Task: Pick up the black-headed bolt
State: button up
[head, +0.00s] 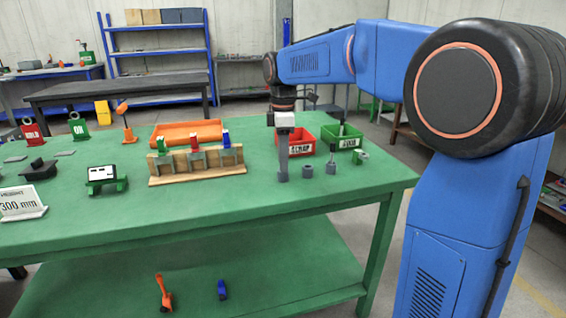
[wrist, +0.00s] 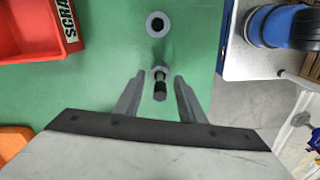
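My gripper (wrist: 157,82) is open, with one finger on each side of the bolt and a gap visible on both sides. In the head view my gripper (head: 283,160) points down over the nearest grey holder (head: 282,177), and its fingers hide the bolt. Another dark-topped bolt (head: 332,150) stands upright in a grey holder (head: 331,169) further right.
An empty grey holder (wrist: 157,24) lies beside the bolt's holder. A red scrap bin (head: 300,147) and a green bin (head: 347,142) stand behind. A wooden rack (head: 195,174) with coloured clamps and an orange tray (head: 190,132) are to the left.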

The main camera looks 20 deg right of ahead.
grip_shut()
jog(key=shift+r, duration=0.15)
